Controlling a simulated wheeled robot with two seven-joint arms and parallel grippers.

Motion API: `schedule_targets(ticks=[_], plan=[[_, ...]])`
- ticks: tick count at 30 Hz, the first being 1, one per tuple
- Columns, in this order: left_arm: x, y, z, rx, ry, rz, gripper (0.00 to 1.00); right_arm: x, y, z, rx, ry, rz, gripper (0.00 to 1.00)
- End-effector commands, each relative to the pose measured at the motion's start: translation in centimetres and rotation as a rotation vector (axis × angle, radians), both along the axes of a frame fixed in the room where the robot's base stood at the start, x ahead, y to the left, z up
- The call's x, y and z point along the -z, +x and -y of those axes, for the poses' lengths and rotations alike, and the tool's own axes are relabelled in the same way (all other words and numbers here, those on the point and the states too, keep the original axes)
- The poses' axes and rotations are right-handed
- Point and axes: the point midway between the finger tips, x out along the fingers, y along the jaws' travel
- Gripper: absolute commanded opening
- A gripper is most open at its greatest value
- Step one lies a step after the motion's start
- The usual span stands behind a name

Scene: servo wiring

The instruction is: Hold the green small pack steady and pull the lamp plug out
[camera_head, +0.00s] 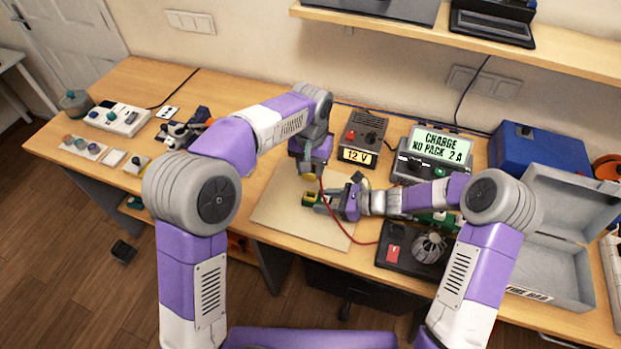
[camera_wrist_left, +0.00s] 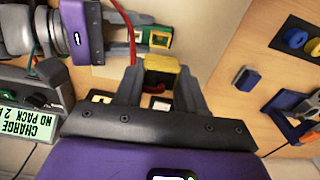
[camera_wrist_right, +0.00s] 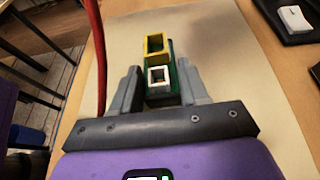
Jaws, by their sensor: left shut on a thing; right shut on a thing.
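My right gripper (camera_wrist_right: 160,92) is shut on the green small pack (camera_wrist_right: 176,72), whose yellow-rimmed socket (camera_wrist_right: 156,43) and white-rimmed socket (camera_wrist_right: 159,76) both look empty. The pack (camera_head: 310,199) is over the pale mat in the head view. My left gripper (camera_wrist_left: 158,90) is shut on a yellow plug (camera_wrist_left: 162,68), seemingly the lamp plug. The plug (camera_head: 308,176) is apart from the pack, beyond it in the head view. A red cord (camera_head: 337,222) runs from near the left gripper towards the lamp (camera_head: 429,247). Where the cord joins the plug is hidden.
The pale mat (camera_head: 275,212) has free room left of the grippers. A 12 V box (camera_head: 365,132) and a charger reading "CHARGE NO PACK 2 A" (camera_head: 438,145) stand behind. An open grey case (camera_head: 545,262) is at right. Small parts stand at the left.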

Motion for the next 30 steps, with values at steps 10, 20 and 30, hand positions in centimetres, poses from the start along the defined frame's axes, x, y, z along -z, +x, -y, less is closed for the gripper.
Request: schedule_targets(ticks=[10,20,30], plan=[[-1.46,-0.04,0.00,0.000,-0.001,-0.001,0.10,-0.02,0.01,-0.02,0.000,0.001,0.000,0.11],[-1.41,-0.03,0.00,0.000,-0.001,-0.001,0.10,-0.03,0.00,-0.01,0.000,0.001,0.000,0.74],[-1.40,-0.02,0.00,0.000,-0.001,0.000,0.10,-0.40,-0.14,0.89,0.002,-0.001,0.002,0.74]])
